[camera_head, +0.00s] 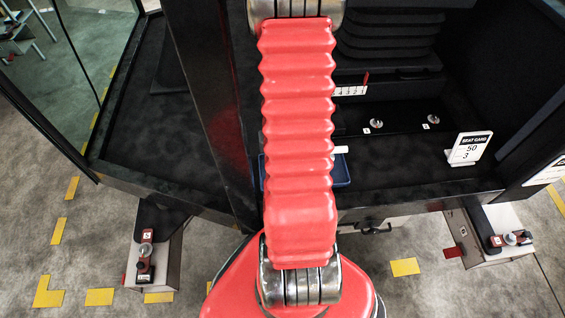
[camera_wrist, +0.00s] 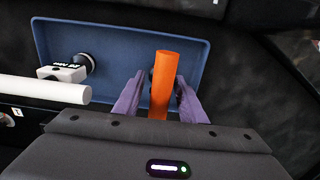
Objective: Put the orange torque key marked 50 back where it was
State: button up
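In the wrist view the orange torque key (camera_wrist: 163,80) shows as a plain orange cylinder between the two purple fingers of my gripper (camera_wrist: 161,88). The fingers appear closed on its sides. Its lower part is hidden by the gripper body, and no 50 mark shows. Behind it is the blue tray (camera_wrist: 110,33), partly visible beside my arm in the head view (camera_head: 342,170). In the head view my red arm hides the gripper and key. A rack with a numbered white strip (camera_head: 351,90) stands at the back, with a red piece upright at its right end.
A black-knobbed white piece (camera_wrist: 66,73) lies in the tray's left part, and a white cylinder (camera_wrist: 45,89) is left of my gripper. Two bolts (camera_head: 376,124) (camera_head: 433,119) and a card reading 50 and 3 (camera_head: 469,150) stand on the dark deck. Its middle is clear.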

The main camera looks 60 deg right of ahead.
notch_tip(320, 180, up, 12)
jog(key=shift+f, duration=0.25)
dwell(0.5)
jog(key=shift+s, duration=0.15)
dwell(0.7)
